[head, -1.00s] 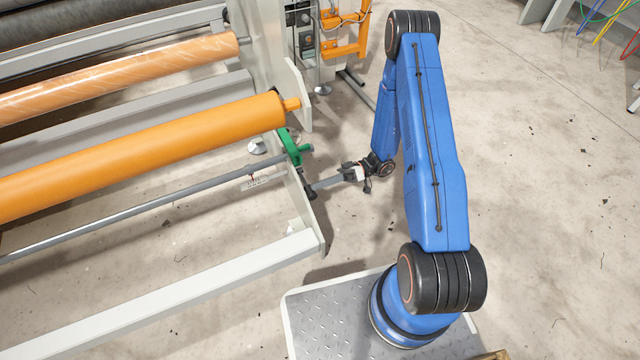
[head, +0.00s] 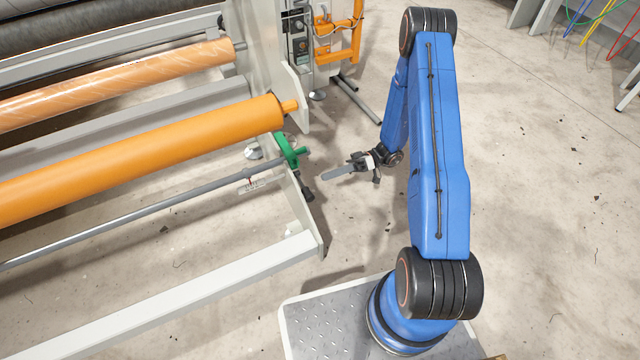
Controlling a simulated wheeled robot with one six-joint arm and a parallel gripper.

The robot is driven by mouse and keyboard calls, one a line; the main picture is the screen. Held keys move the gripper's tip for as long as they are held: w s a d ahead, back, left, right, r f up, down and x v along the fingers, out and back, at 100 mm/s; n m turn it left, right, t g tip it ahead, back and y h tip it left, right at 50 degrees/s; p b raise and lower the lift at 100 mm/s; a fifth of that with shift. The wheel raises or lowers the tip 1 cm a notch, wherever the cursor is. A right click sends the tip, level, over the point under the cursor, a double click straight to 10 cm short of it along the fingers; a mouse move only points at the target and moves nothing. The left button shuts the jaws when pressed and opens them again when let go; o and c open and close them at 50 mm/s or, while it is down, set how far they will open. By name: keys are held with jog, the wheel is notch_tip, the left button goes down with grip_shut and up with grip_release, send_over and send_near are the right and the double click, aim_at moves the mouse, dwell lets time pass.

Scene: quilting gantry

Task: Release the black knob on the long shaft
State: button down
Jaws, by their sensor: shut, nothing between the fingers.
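The long shaft (head: 140,212) is a thin grey rod running below the orange roller to the frame's end plate. A green part (head: 290,150) sits at its right end. A small black knob (head: 308,195) shows just below the green part, at the outer side of the end plate. My gripper (head: 324,176) is shut and empty. Its fingertips point left, a little to the right of and above the knob in the picture, with a visible gap between them.
The orange roller (head: 140,155) lies above the shaft. A pale front beam (head: 200,290) runs below it. An orange bracket (head: 345,50) stands behind. The concrete floor to the right of my arm is mostly clear.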

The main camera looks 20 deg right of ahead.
jog(key=shift+w+d, duration=0.2)
jog(key=shift+d, duration=0.75)
jog(key=shift+w+d, duration=0.25)
jog(key=shift+d, duration=0.7)
jog(key=shift+w+d, duration=0.2)
jog(key=shift+d, duration=0.75)
jog(key=s+a+r+m+g+h, duration=0.15)
jog(key=s+r+h, duration=0.35)
jog(key=r, duration=0.7)
jog(key=s+a+r+m+h, duration=0.15)
jog(key=s+r+h, duration=0.35)
jog(key=r, duration=0.7)
jog(key=s+d+r+m+t+h, duration=0.2)
jog(key=s+r+m+t+h, duration=0.2)
jog(key=s+r, duration=0.4)
jog(key=s+d+r+m+t+h, duration=0.1)
jog(key=s+r+m+t+h, duration=0.2)
jog(key=s, duration=0.8)
notch_tip(320, 180, up, 5)
jog(key=t, duration=0.2)
jog(key=shift+d+f+m+t+h, duration=0.15)
jog(key=shift+d+m+t+h, duration=0.2)
jog(key=shift+m+h, duration=0.05)
